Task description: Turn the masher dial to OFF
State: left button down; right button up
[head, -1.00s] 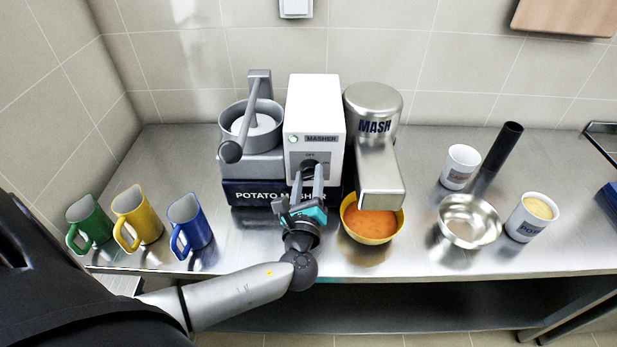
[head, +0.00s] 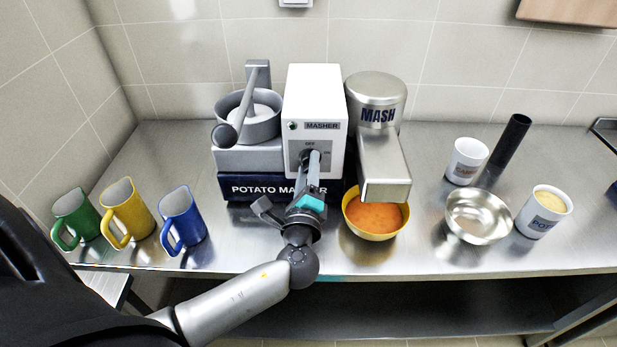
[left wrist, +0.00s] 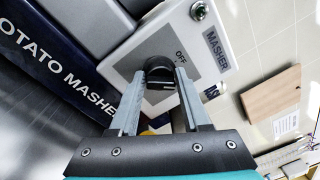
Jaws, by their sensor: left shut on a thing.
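The masher dial (head: 305,154) is a round black knob on the white control box (head: 315,85), with OFF printed above it and ON to its right. My left gripper (head: 313,160) is shut on the dial, one finger on each side. The left wrist view shows the dial (left wrist: 160,70) between my fingertips (left wrist: 161,78), with the OFF label (left wrist: 181,55) just beside it. The exact pointer direction is hard to tell. The small indicator light (head: 292,126) beside the MASHER label looks dark green. My right gripper is not in view.
The steel MASH spout (head: 384,175) stands right of the box, over a yellow bowl (head: 352,222) of orange soup. The grey pot and lever (head: 246,118) are left of it. Green, yellow and blue mugs (head: 182,220) stand left. A steel bowl (head: 477,232) and white cups stand right.

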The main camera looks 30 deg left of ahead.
pick_arm(q)
jog(key=shift+f+n+y+b, duration=0.2)
jog(key=shift+n+b, duration=1.65)
jog(key=shift+n, duration=0.3)
jog(key=shift+f+n+y+b, duration=0.2)
jog(key=shift+n+b, duration=1.65)
jog(key=shift+n, duration=0.3)
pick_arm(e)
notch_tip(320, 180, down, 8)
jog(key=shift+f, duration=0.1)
pick_arm(q)
jog(key=shift+c, duration=2)
grip_release()
jog(key=shift+r, duration=0.2)
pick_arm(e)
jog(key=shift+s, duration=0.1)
